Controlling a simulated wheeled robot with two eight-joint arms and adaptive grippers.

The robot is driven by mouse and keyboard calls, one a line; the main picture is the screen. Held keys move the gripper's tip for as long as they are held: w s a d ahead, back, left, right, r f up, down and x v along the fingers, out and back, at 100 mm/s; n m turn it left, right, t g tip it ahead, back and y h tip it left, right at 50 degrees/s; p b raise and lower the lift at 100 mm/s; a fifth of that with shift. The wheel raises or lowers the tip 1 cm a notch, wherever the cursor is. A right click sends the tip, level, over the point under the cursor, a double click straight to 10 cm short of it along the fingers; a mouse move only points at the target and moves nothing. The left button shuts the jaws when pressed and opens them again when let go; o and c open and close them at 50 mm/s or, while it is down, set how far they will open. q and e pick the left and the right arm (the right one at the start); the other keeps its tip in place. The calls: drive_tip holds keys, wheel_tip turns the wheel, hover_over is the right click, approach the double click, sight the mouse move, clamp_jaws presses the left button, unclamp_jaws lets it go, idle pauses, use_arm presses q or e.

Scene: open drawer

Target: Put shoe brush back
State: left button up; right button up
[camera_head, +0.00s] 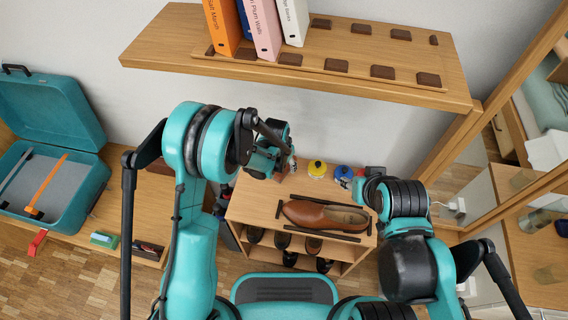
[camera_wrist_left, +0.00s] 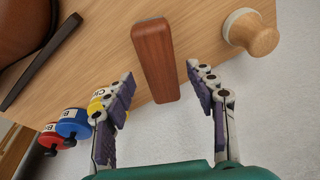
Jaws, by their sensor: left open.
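A reddish-brown wooden block, which looks like the shoe brush (camera_wrist_left: 156,58), lies on the wooden cabinet top in the left wrist view. My left gripper (camera_wrist_left: 159,80) is open and empty. Its fingers are on either side of the brush's near end, with clear gaps; I cannot tell the height between them. In the head view my left gripper (camera_head: 285,160) is at the back left of the cabinet top (camera_head: 262,203), and the brush is mostly hidden there. My right gripper (camera_head: 359,188) is near the cabinet's right side, mostly hidden by its own arm; its fingers are unclear.
A brown shoe (camera_head: 322,215) lies on the cabinet top between dark bars. Yellow (camera_head: 317,168) and blue (camera_head: 343,172) tins stand behind it. A round wooden knob-like item (camera_wrist_left: 252,34) is right of the brush. A shelf (camera_head: 350,62) overhangs; a teal case (camera_head: 55,110) stands open left.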

use_arm(q)
drive_tip(key=p+v, duration=0.3)
drive_tip(key=v, duration=0.8)
drive_tip(key=shift+p, duration=0.35)
drive_tip(key=s+a+r+n+t, duration=0.2)
drive_tip(key=s+a+r, duration=0.4)
drive_tip(key=r, duration=0.2)
drive_tip(key=s+a+r+n+t, duration=0.1)
drive_tip(key=s+a+r+n, duration=0.2)
drive_tip(key=s+a+r, duration=0.5)
drive_tip(key=shift+n+t+y, duration=0.5)
drive_tip(key=shift+n+t, duration=0.4)
drive_tip(key=s, duration=0.1)
drive_tip(key=s+a+r, duration=0.1)
drive_tip(key=s, duration=0.1)
drive_tip(key=s+a+r, duration=0.1)
drive_tip(key=s, duration=0.1)
drive_tip(key=shift+a, duration=0.25)
drive_tip(key=shift+f, duration=0.1)
